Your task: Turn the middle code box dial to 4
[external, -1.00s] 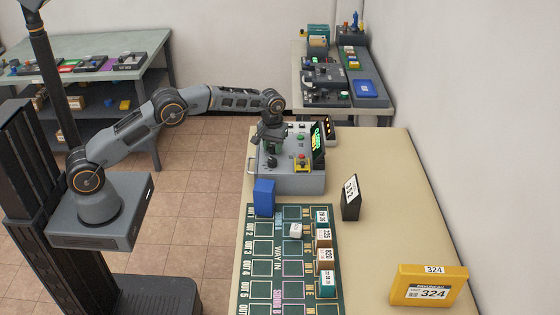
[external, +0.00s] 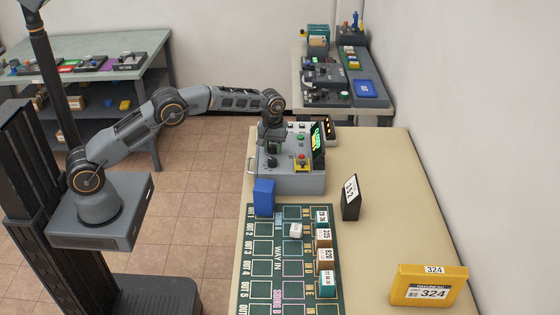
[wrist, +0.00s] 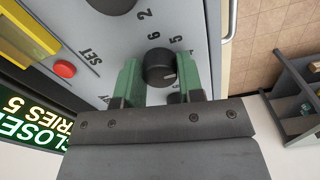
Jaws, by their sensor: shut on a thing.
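The code box (external: 290,182) is a grey box with a sloped panel at the far end of the table. My gripper (external: 273,148) points down over its panel. In the wrist view, the green fingers of my gripper (wrist: 160,80) are shut on a round black dial (wrist: 159,66), one on each side. A small pale mark on the dial points toward the lower right of the picture. Several printed numbers surround it, some partly hidden by the fingers. Whether this is the middle dial cannot be told. The other dials are hidden or cut off.
A red button (wrist: 64,69) and a green-lit display (wrist: 28,125) reading roughly "CLOSED, TRIES 5" are on the panel. A blue block (external: 264,197) and a black numbered block (external: 351,197) stand close by.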

